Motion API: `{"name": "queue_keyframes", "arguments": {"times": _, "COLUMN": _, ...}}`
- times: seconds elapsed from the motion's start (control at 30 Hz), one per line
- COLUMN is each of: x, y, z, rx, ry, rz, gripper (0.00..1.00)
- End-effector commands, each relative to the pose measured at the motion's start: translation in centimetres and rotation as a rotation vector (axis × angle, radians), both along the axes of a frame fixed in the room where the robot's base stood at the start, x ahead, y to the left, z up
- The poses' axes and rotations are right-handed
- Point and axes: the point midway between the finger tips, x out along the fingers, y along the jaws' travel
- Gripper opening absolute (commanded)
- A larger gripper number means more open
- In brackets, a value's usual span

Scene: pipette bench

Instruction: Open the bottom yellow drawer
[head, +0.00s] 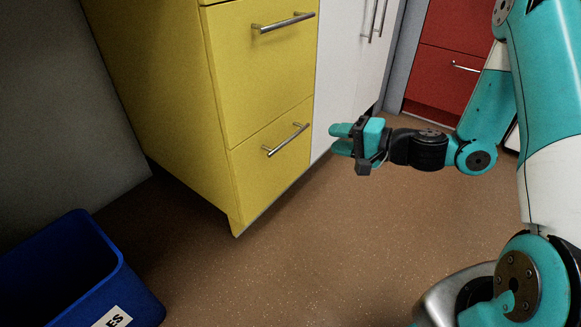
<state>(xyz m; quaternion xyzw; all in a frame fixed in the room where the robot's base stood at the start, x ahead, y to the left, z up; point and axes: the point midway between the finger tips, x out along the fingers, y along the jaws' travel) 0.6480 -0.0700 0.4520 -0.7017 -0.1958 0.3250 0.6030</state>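The bottom yellow drawer (258,172) is the lowest front of the yellow cabinet at the centre left, and it is shut. Its silver bar handle (286,140) runs slantwise across the upper part of the front. My gripper (340,139) is to the right of the handle and apart from it, with its teal fingers pointing left. Nothing shows between the fingers. A small gap seems to show between the two fingertips, so the gripper looks open.
Another yellow drawer (262,70) with a bar handle (284,23) sits directly above. A white cabinet (343,70) adjoins on the right, with red drawers (447,75) farther back. A blue bin (75,275) stands at lower left. The brown floor (300,255) before the drawer is clear.

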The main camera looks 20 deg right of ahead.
Motion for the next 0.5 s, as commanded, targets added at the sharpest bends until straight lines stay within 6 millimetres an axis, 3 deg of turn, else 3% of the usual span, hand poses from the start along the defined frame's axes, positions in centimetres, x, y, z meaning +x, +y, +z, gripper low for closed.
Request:
{"name": "queue_keyframes", "arguments": {"times": 0.03, "x": 0.2, "y": -1.0, "z": -3.0, "rx": 0.022, "ry": 0.009, "rz": -0.044, "gripper": 0.36}}
{"name": "queue_keyframes", "arguments": {"times": 0.13, "x": 0.5, "y": -2.3, "z": -4.8, "rx": 0.049, "ry": 0.016, "rz": -0.104, "gripper": 0.36}}
{"name": "queue_keyframes", "arguments": {"times": 0.3, "x": 1.1, "y": -2.7, "z": -5.4, "rx": 0.063, "ry": 0.020, "rz": -0.138, "gripper": 0.36}}
{"name": "queue_keyframes", "arguments": {"times": 0.5, "x": 3.5, "y": -0.8, "z": -5.4, "rx": 0.064, "ry": 0.021, "rz": -0.134, "gripper": 0.36}}
